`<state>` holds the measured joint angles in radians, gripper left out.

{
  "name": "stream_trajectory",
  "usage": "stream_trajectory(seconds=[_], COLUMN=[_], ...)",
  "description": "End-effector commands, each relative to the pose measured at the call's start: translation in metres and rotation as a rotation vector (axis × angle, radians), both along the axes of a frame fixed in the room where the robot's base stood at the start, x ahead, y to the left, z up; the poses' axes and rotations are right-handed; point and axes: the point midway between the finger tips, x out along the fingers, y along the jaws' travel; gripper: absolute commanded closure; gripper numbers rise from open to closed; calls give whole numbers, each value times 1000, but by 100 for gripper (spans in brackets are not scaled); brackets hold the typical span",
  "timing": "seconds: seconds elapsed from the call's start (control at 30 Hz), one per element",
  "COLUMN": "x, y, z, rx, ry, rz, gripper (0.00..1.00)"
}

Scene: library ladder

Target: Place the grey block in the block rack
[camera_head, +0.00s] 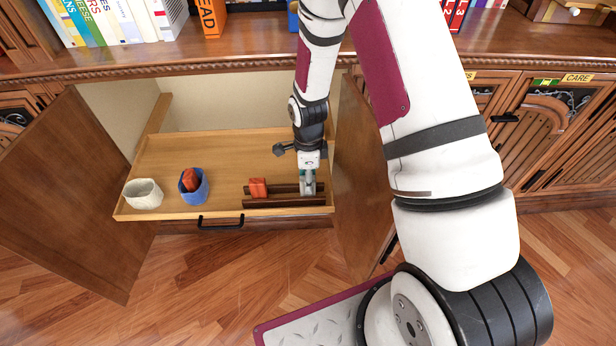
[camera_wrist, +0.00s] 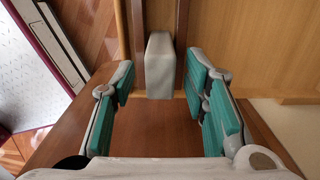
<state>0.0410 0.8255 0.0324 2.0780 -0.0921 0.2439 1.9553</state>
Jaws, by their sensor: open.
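The grey block (camera_wrist: 159,66) sits between the two dark rails of the block rack (camera_wrist: 137,20) in the wrist view. In the head view the rack (camera_head: 285,203) lies at the right end of the wooden pull-out tray, and the grey block (camera_head: 308,190) is at its right end, partly hidden by my gripper (camera_head: 309,176). My gripper (camera_wrist: 161,88) points down there. Its teal-padded fingers are spread wide, with a gap on both sides of the block. The block's underside is hidden.
A red-orange block (camera_head: 258,187) stands at the rack's left end. A blue cup (camera_head: 194,188) with a red-orange object in it and a white cup (camera_head: 144,194) stand on the tray (camera_head: 165,153). Open cabinet doors flank it: left (camera_head: 75,190), right (camera_head: 356,165), the latter close to my arm.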

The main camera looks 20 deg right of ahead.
Motion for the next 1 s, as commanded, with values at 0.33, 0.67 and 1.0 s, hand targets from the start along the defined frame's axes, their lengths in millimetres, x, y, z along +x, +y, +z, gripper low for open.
stream_trajectory(seconds=[0.33,0.67,1.0], x=[1,1,0], y=[0,0,0], z=[60,113,126], rx=[-1,-1,0], ry=[-4,-2,-2], rz=[1,0,12], gripper=[59,59,59])
